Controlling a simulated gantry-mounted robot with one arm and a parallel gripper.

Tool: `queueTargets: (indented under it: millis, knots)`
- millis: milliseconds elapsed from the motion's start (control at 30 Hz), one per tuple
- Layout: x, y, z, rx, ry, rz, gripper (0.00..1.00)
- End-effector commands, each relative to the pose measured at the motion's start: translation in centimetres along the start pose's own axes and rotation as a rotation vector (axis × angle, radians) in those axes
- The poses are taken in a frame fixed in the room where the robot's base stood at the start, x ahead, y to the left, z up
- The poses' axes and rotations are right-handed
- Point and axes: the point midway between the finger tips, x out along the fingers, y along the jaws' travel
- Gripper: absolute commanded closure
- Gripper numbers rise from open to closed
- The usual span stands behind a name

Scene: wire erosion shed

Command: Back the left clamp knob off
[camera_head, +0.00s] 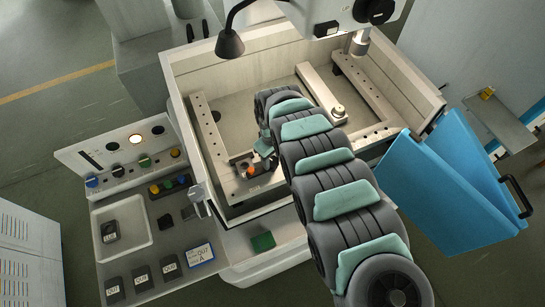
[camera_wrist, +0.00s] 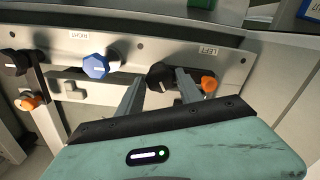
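In the wrist view a black knob (camera_wrist: 161,75) sits on the pale rail near the upside-down LEFT label (camera_wrist: 208,52). An orange knob (camera_wrist: 209,85) is just right of it. My gripper (camera_wrist: 160,78) is open, its two fingertips on either side of the black knob. A gap shows at the left finger; the right fingertip overlaps the knob's edge, and I cannot tell whether it touches. In the head view my arm hides most of this spot; an orange knob (camera_head: 250,171) shows at the front left of the tank.
In the wrist view a blue knob (camera_wrist: 95,67) is left of my fingers by the RIGHT label (camera_wrist: 78,35). Another black knob (camera_wrist: 14,62) and orange knob (camera_wrist: 28,101) are farther left. The tank's walls (camera_head: 190,130) surround the work area. A blue door (camera_head: 440,185) stands at right.

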Motion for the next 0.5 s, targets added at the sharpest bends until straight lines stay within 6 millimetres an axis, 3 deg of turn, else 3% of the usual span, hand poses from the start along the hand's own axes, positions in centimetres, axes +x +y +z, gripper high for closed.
queueTargets:
  millis: [500]
  knots:
    - [-0.02, 0.01, 0.00, 0.000, 0.000, 0.000, 1.00]
